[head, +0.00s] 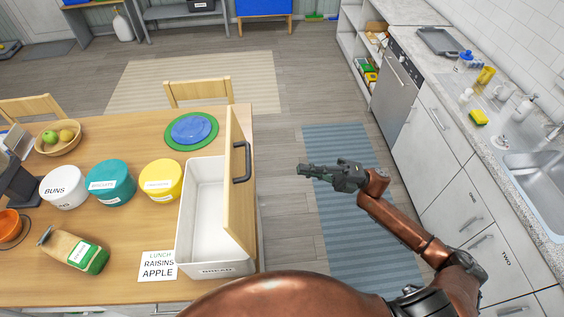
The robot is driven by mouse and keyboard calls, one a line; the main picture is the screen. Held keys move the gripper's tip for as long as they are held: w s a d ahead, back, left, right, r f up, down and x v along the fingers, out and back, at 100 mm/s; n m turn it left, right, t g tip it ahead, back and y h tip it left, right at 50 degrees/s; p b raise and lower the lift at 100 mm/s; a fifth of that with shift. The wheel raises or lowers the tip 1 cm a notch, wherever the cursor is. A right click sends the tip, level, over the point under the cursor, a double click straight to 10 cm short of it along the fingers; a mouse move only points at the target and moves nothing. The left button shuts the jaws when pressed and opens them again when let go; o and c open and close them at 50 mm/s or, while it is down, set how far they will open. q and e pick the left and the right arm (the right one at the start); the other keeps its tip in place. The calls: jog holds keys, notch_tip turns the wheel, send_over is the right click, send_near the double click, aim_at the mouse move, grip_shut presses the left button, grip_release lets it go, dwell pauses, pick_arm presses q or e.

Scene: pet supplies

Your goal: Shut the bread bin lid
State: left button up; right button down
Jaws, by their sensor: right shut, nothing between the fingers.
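The bread bin (215,268) is a white box at the right end of the wooden table, with a label on its front. Its wooden lid (239,195) stands upright along the bin's right side, and the bin is open, its inside looking empty. A dark handle (241,162) is on the lid's right-hand face. My right gripper (302,170) is shut and empty, to the right of the lid, over the floor and apart from the handle. My left gripper is not in view.
A yellow tin (160,184), a teal tin (112,182) and a white buns tin (63,187) stand left of the bin. A lunch card (157,266) lies by its front left corner. Blue and green plates (193,130) lie behind it. Right of the table is open floor.

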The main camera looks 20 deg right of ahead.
aim_at(249, 178)
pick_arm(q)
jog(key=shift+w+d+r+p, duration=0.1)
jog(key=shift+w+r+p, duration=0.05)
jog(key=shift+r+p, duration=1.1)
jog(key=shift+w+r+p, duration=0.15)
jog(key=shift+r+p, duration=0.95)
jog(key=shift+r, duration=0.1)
pick_arm(e)
jog(key=x, duration=1.3)
jog(key=shift+w, duration=0.2)
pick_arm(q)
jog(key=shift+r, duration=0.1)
pick_arm(e)
jog(key=shift+a, duration=0.25)
